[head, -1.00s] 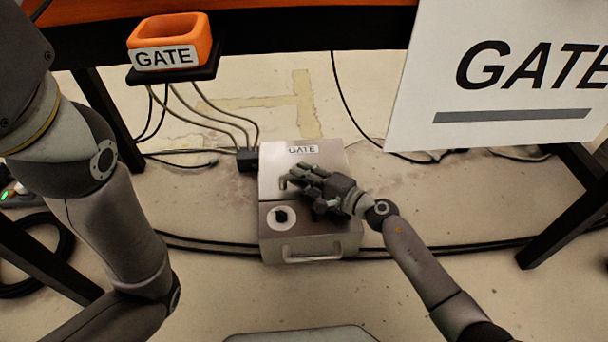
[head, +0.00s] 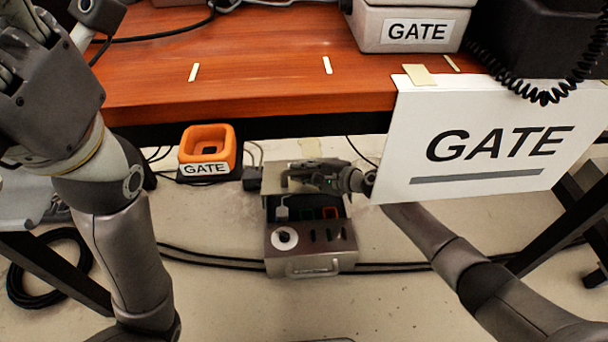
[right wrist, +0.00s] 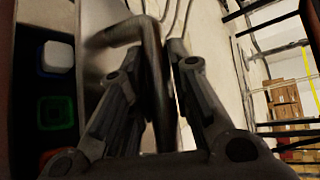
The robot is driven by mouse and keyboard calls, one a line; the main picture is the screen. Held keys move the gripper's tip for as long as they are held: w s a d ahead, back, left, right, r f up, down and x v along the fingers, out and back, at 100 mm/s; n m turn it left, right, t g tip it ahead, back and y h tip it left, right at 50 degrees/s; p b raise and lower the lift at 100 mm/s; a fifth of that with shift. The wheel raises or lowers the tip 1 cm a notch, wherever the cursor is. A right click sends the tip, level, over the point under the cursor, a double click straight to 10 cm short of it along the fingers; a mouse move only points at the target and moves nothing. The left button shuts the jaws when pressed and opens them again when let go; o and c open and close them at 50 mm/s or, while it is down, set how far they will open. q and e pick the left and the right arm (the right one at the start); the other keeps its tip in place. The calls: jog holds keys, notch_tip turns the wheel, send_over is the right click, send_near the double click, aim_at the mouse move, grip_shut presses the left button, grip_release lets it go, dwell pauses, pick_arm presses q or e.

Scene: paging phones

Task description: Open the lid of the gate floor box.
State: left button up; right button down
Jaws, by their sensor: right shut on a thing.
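The gate floor box (head: 310,262) is a grey metal box on the floor below the desk, with a round white dial plate and a front handle. Its lid (head: 273,182) is raised at the back, and coloured sockets show in the dark opening. My right gripper (head: 292,176) is at the lid, shut on its bent handle. In the right wrist view the handle (right wrist: 130,32) passes between the fingers (right wrist: 162,65), with a white, a green and a red part inside the box at left. My left gripper (head: 12,75) is at the upper left, its fingertips cut off.
Black cables (head: 210,256) run along the floor.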

jog(key=shift+w+r+m+g, duration=0.3)
jog(key=shift+w+r+g, duration=0.1)
jog(key=shift+w+r, duration=0.45)
jog(key=shift+w+r+b, duration=0.25)
jog(key=shift+w+b, duration=0.1)
jog(key=shift+w, duration=0.25)
jog(key=shift+w+r+b, duration=0.25)
jog(key=shift+w+b, duration=0.05)
jog(key=shift+w, duration=0.25)
